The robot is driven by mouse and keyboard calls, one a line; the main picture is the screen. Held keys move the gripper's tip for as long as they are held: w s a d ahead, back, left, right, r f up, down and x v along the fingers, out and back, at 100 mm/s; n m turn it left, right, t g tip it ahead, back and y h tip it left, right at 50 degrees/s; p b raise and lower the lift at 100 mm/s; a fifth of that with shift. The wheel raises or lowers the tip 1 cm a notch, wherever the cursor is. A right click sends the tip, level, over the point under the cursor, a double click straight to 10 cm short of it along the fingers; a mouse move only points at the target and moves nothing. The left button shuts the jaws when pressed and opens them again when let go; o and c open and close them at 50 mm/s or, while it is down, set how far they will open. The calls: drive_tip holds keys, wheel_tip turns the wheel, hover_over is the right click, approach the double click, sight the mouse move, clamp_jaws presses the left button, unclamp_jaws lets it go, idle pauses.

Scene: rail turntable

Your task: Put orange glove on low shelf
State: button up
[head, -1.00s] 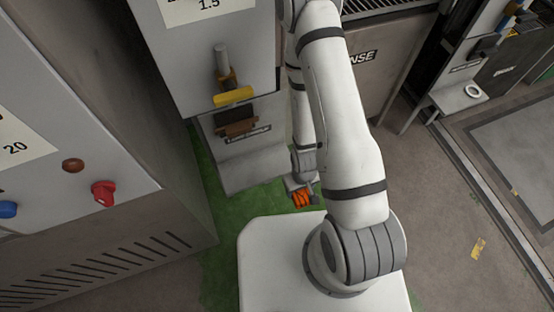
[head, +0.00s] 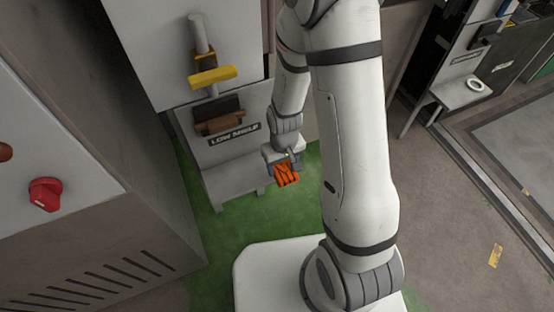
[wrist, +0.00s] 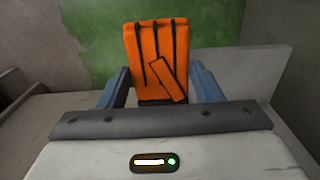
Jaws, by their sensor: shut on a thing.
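The orange glove (head: 286,175) is held in my gripper (head: 284,162), which is shut on it. In the wrist view the glove (wrist: 157,55) stands out between the two fingers of my gripper (wrist: 160,90), with dark lines between its fingers. The low shelf (head: 232,180) is a grey step at the foot of the grey cabinet, under a label reading LOW SHELF. In the head view the glove hangs by the shelf's right end, over or in front of it; I cannot tell whether it touches. The glove's cuff is hidden by my gripper.
Above the shelf are a brown block (head: 220,122) and a yellow-handled lever (head: 213,76). A grey panel with a red knob (head: 45,194) stands close on the left. Green floor (head: 235,228) lies clear in front of the shelf.

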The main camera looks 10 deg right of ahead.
drive_tip(key=w, duration=0.2)
drive_tip(key=w+a+f+b, duration=0.1)
drive_tip(key=w, duration=0.2)
drive_tip(key=w+a+f, duration=0.1)
drive_tip(key=w, duration=0.1)
drive_tip(key=shift+w+f+b, duration=0.25)
drive_tip(key=shift+w+b, duration=0.1)
drive_tip(key=shift+b, duration=0.05)
wheel_tip(320, 180, down, 4)
drive_tip(key=shift+f+b, duration=0.15)
drive_tip(key=shift+b, duration=0.7)
drive_tip(key=shift+w+a+f, duration=0.15)
drive_tip(key=shift+w+f, duration=0.05)
drive_tip(key=shift+f, duration=0.05)
drive_tip(key=shift+r, duration=0.15)
drive_tip(key=o, duration=1)
drive_tip(key=shift+c, duration=0.2)
